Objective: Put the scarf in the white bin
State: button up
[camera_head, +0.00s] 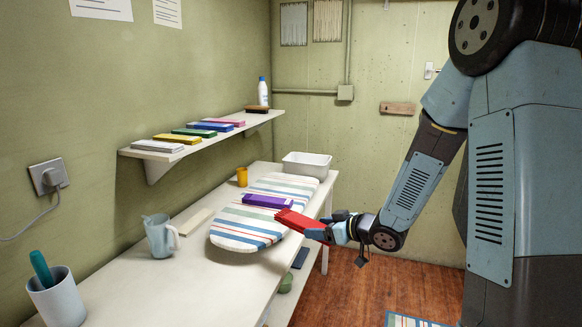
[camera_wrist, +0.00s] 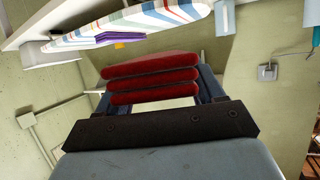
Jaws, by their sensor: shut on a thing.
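My gripper (camera_head: 328,232) is shut on a red folded cloth (camera_head: 297,220), which looks like a folded scarf. In the wrist view the red cloth (camera_wrist: 152,77) shows as several stacked folds between the fingers. My gripper holds it at the right edge of the striped ironing board (camera_head: 238,239); I cannot tell whether it touches the board. A purple folded cloth (camera_head: 268,201) lies on the board. The white bin (camera_head: 307,165) stands at the far end of the table, beyond the board. Its inside is mostly hidden.
A yellow cup (camera_head: 242,176) stands near the bin. A wall shelf (camera_head: 155,154) with folded cloths and a bottle (camera_head: 262,91) hangs above the table.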

jog(key=w+d+f+m+t+h, duration=0.2)
jog(key=d+f+m+h, duration=0.3)
jog(key=f, duration=0.7)
jog(key=w+d+f+m+t+h, duration=0.2)
jog(key=w+d+f+m+h, duration=0.1)
jog(key=d+f, duration=0.7)
jog(key=shift+d+f+m+t+h, duration=0.2)
jog(key=shift+f+m+t+h, duration=0.2)
jog(key=shift+f+m+h, duration=0.65)
jog(key=shift+s+r, duration=0.1)
jog(key=shift+r, duration=0.05)
